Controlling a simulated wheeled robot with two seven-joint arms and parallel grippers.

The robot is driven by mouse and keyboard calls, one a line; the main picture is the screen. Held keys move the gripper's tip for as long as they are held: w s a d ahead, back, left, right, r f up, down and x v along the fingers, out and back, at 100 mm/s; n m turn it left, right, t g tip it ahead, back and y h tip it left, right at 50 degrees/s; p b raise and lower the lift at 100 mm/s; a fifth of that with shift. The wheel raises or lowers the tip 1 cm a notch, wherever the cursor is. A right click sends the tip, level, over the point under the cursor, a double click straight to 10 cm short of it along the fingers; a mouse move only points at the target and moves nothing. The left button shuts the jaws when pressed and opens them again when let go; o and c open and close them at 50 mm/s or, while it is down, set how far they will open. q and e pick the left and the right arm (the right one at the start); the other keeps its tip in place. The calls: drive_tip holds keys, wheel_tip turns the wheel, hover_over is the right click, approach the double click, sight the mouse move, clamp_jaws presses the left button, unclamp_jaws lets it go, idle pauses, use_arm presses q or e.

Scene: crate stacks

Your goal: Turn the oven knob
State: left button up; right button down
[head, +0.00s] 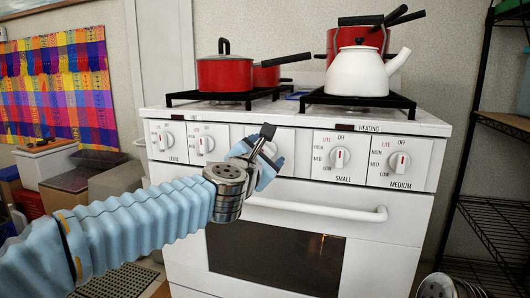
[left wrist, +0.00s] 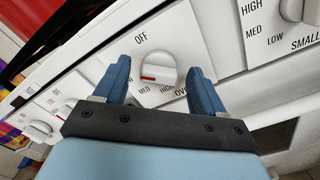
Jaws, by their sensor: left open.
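The oven knob (left wrist: 158,62) is white with a red mark. It sits on the panel below OFF, with MED, HIGH and part of OVEN printed beneath it. In the left wrist view it is between the two blue fingers of my left gripper (left wrist: 161,73), with a gap on each side. In the head view my left gripper (head: 265,151) is at the middle of the stove front and hides most of this knob. My left gripper is open and empty.
Other knobs sit on both sides, including the SMALL knob (head: 340,157) and the MEDIUM knob (head: 399,162). The oven door handle (head: 330,213) sticks out below. A white kettle (head: 357,73) and a red pot (head: 225,73) stand on top. A shelf rack (head: 495,215) is at right.

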use_arm(q)
drive_tip(key=shift+w, duration=0.2)
drive_tip(key=shift+c, duration=0.3)
drive_tip(key=c, duration=1)
drive_tip(key=shift+d+m, duration=0.1)
drive_tip(key=shift+m, duration=0.2)
drive_tip(key=m+p, duration=0.2)
drive_tip(key=m, duration=0.2)
drive_tip(key=m+p, duration=0.1)
drive_tip(key=m, duration=0.2)
drive_tip(key=m+p, duration=0.1)
drive_tip(key=m, duration=0.1)
drive_tip(key=shift+d+f+p, duration=0.1)
drive_tip(key=shift+f+p, duration=0.15)
drive_tip(key=shift+p, duration=0.05)
drive_tip(key=shift+m, duration=0.3)
